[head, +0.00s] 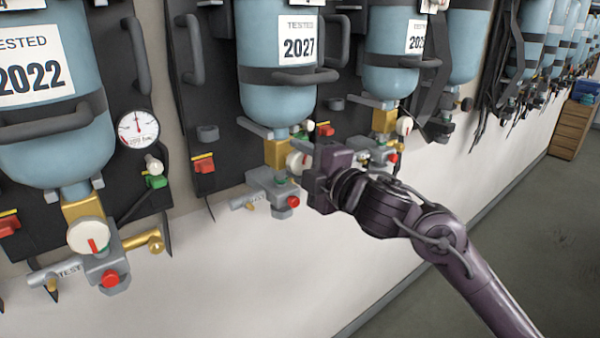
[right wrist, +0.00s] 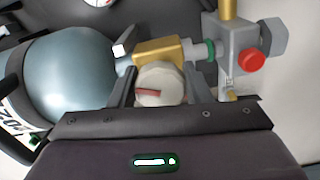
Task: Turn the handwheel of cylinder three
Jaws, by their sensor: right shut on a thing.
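The blue cylinder (head: 277,100) marked 2027 hangs in the middle of the head view; I cannot read a cylinder number on it. Its white handwheel (head: 295,161) sits on the brass valve below it, partly hidden by my right gripper (head: 305,168). In the right wrist view the off-white handwheel (right wrist: 160,88), with a red mark, lies between the two fingers of my right gripper (right wrist: 161,80). The fingers are shut on the wheel, one at each side. The brass valve body (right wrist: 160,52) shows just beyond it. My left gripper is out of view.
A 2022 cylinder (head: 52,130) with a gauge (head: 138,129) and its own white handwheel (head: 88,235) hangs at left. Another cylinder (head: 390,62) hangs close on the right, with more beyond. A wooden drawer unit (head: 572,130) stands far right; the floor is open.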

